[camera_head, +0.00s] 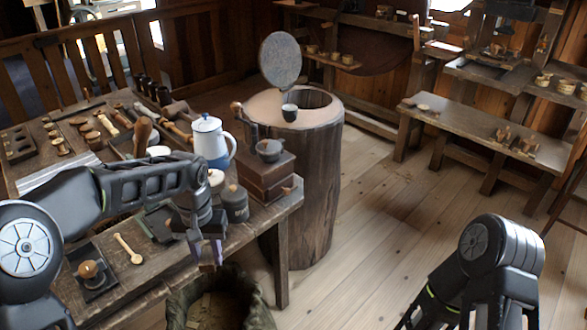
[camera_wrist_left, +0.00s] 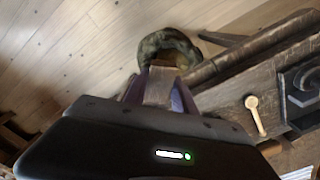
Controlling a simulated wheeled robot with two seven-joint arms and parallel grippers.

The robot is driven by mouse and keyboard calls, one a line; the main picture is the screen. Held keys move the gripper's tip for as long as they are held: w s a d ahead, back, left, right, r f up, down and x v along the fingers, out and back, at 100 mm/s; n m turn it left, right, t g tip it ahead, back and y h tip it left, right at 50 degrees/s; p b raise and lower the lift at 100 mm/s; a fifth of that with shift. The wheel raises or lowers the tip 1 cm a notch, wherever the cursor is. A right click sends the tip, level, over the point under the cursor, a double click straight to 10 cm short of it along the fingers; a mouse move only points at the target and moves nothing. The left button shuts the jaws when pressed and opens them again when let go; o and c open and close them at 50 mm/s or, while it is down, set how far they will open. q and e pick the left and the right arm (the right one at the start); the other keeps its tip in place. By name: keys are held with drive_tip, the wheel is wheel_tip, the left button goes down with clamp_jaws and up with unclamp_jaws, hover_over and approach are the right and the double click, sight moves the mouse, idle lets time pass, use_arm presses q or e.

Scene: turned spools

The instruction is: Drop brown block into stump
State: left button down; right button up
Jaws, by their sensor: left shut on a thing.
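My left gripper (camera_head: 207,252) is past the front edge of the workbench, pointing down with purple fingers. In the left wrist view the gripper (camera_wrist_left: 159,92) is shut on a brown block (camera_wrist_left: 158,86), which sits between the two fingers. A low, hollow, rough-rimmed stump-like container (camera_head: 258,312) stands on the floor by the bench, its inside brownish. It also shows just beyond the block in the left wrist view (camera_wrist_left: 160,42). The block is apart from the bench; its exact height over the container is hard to tell. My right gripper is out of view.
The workbench (camera_head: 262,212) holds a white-and-blue jug (camera_head: 210,142), a wooden box (camera_head: 266,178), a wooden spoon (camera_head: 128,248) and several turned pieces. A tall hollow trunk (camera_head: 322,190) with a cup stands behind. The wooden floor (camera_head: 400,215) to the right is clear.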

use_arm(q)
drive_tip(key=s+f+p, duration=0.1)
drive_tip(key=s+f, duration=0.3)
drive_tip(key=f, duration=1)
